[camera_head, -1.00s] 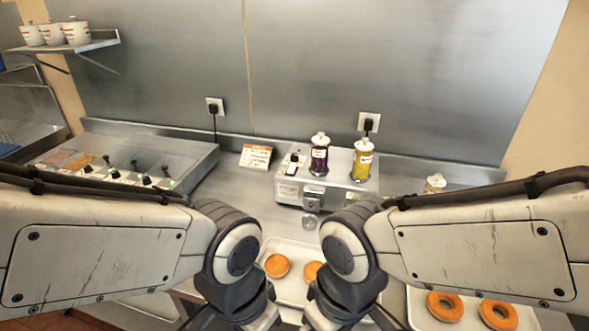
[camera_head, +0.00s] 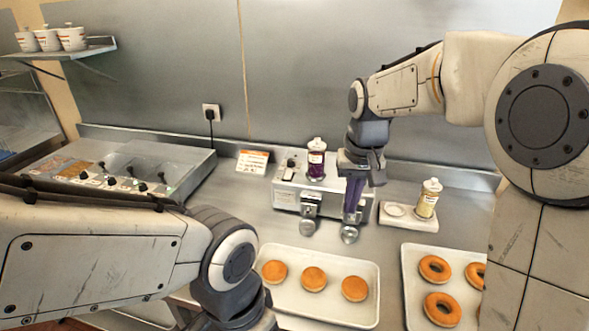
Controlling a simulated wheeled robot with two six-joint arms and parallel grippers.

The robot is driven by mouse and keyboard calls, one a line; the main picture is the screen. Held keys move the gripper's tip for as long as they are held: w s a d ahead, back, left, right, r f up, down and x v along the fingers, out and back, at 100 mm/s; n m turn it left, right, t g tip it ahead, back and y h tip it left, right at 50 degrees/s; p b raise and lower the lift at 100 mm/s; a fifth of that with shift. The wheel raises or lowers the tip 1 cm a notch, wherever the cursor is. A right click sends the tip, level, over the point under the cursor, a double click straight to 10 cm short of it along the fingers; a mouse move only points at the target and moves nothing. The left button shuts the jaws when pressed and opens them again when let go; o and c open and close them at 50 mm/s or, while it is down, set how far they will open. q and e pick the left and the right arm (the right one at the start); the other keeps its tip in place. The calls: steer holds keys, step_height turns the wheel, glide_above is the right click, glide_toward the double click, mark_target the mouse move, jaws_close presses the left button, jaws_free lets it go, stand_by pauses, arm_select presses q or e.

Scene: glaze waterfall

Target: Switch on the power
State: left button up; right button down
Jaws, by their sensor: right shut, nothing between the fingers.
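The glaze machine (camera_head: 290,193) is a steel box on the back counter. A bottle of purple glaze (camera_head: 316,160) stands on its top. A small black part (camera_head: 291,163), perhaps a switch, sits on its top left. My right gripper (camera_head: 353,205) points down in front of the machine's right side. It is shut and empty, and it hides that side of the machine and whatever stands there. I cannot tell whether it touches the machine. My left wrist shows at the bottom, but its fingers are out of the picture.
A wall outlet (camera_head: 211,113) holds a black plug. A yellow-labelled bottle (camera_head: 428,199) stands on a small pale tray. A card (camera_head: 252,162) and a topping station (camera_head: 190,165) are at left.

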steer(key=w+d+m, duration=0.3)
steer(key=w+d, duration=0.2)
steer(key=d, duration=0.7)
steer(key=w+d+m+h, duration=0.1)
steer(key=w+d+m, duration=0.2)
steer(key=d, duration=0.9)
steer(key=w, duration=0.2)
steer(key=shift+w+d+r+m, duration=0.35)
steer(key=shift+w+m, duration=0.05)
